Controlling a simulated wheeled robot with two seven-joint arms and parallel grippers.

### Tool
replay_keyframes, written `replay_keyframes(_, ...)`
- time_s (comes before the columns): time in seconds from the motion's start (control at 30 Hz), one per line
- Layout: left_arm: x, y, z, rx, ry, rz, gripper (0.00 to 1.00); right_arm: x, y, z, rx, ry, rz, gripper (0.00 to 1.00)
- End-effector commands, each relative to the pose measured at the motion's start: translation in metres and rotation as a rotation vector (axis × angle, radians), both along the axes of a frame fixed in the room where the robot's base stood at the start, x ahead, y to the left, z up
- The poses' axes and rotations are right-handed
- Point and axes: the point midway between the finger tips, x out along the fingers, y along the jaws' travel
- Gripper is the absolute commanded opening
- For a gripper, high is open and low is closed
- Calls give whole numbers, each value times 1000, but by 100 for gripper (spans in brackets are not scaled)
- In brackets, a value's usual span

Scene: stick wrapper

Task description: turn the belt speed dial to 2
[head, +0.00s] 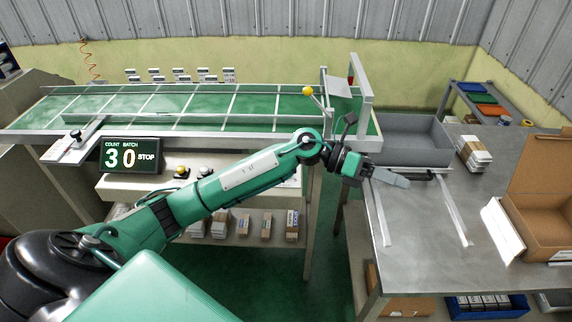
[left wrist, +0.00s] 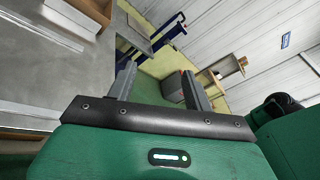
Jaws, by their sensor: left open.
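My left gripper (head: 392,177) reaches over the left side of the grey metal table, beside the grey tray. In the left wrist view its two grey fingers (left wrist: 159,88) stand apart with nothing between them. A pale control panel (head: 125,187) runs under the conveyor's front edge. It carries a yellow button (head: 181,171) and a small light knob (head: 204,171). I cannot tell whether either is the belt speed dial; my left arm hides part of the panel. The display (head: 130,156) reads COUNT BATCH, 30, STOP. My right gripper is not in view.
The green conveyor (head: 200,106) runs along the back, with a yellow ball-topped lever (head: 308,91) at its right end. The grey tray (head: 415,155) and an open cardboard box (head: 548,190) are on the metal table. Small packs sit on a shelf below the panel.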

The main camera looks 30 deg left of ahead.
Motion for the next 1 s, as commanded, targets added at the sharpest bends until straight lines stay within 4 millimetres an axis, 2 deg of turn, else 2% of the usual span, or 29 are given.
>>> replay_keyframes(0.17,6,46,-19,432,-162,-161,52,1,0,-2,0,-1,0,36)
replay_keyframes(0.27,13,88,-25,680,-208,-230,52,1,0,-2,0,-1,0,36)
replay_keyframes(0.3,16,108,-26,779,-217,-252,52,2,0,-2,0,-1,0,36)
replay_keyframes(0.37,20,140,-24,925,-216,-279,52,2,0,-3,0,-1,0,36)
replay_keyframes(0.5,25,213,-7,1218,-176,-316,52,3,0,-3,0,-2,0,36)
replay_keyframes(0.6,23,252,8,1361,-130,-326,52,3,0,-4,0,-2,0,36)
replay_keyframes(0.7,21,276,18,1446,-90,-330,52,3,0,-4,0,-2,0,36)
replay_keyframes(0.8,19,286,22,1483,-72,-333,52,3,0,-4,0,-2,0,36)
replay_keyframes(0.87,18,288,19,1488,-67,-335,52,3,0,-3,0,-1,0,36)
replay_keyframes(1.0,18,287,2,1487,-65,-337,52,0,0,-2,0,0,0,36)
